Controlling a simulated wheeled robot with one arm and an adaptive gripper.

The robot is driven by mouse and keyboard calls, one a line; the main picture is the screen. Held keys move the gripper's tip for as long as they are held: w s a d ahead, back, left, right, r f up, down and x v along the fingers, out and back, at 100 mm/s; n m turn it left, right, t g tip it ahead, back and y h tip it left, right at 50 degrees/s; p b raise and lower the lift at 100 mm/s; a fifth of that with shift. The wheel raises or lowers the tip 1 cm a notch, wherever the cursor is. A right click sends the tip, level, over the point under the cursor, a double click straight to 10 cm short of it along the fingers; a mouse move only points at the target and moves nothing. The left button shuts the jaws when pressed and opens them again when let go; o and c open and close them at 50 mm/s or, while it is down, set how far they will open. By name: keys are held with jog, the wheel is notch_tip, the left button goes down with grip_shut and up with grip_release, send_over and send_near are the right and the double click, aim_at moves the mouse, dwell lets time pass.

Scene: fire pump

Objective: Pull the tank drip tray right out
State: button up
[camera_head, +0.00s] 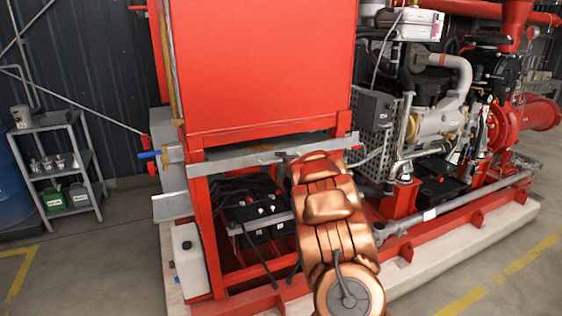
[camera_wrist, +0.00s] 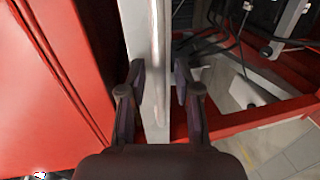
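The drip tray's long pale grey front lip (camera_head: 240,158) runs across the red frame just below the red tank (camera_head: 262,70). A dark strip shows between the tank's bottom and the lip. My gripper (camera_head: 284,158) is at the lip, right of its middle, mostly hidden behind my copper arm. In the wrist view the lip (camera_wrist: 156,60) runs upright between the two dark fingers of my gripper (camera_wrist: 160,88). The fingers stand apart, one on each side. The left finger overlaps the lip's edge; a narrow gap seems to show at the right finger. Contact is unclear.
Black batteries (camera_head: 258,215) with cables sit below the tray inside the red frame. A blue-handled valve (camera_head: 150,154) sticks out at the left. A white canister (camera_head: 190,260) stands at the frame's corner. The engine (camera_head: 435,110) is to the right.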

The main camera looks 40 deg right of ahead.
grip_shut()
jog(key=shift+d+f, duration=0.1)
dwell(0.4)
